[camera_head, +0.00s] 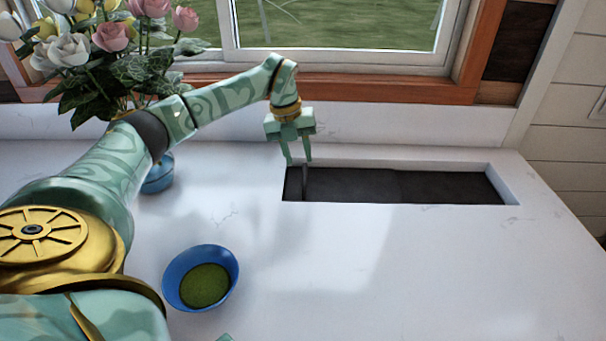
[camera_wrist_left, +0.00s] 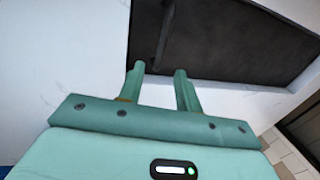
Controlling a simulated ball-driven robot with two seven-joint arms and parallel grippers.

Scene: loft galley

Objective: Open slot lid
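A long rectangular slot (camera_head: 494,174) is set into the white countertop. Dark grey panelling (camera_head: 440,187) fills it below the counter surface, with a faint seam near the middle; I cannot tell which part is the lid. A thin dark upright bar (camera_head: 305,183) stands near the slot's left end; it also shows in the left wrist view (camera_wrist_left: 166,32). My left gripper (camera_head: 299,163) points down over the slot's left end. In the left wrist view its fingers (camera_wrist_left: 158,71) are apart with nothing between them, and the bar lies just beyond the fingertips.
A blue bowl with green contents (camera_head: 205,286) stands on the counter at front left. A small blue pot (camera_head: 158,176) and a flower bouquet (camera_head: 100,50) are behind my left arm. A window sill (camera_head: 385,88) runs behind. The counter (camera_head: 400,270) in front of the slot is clear.

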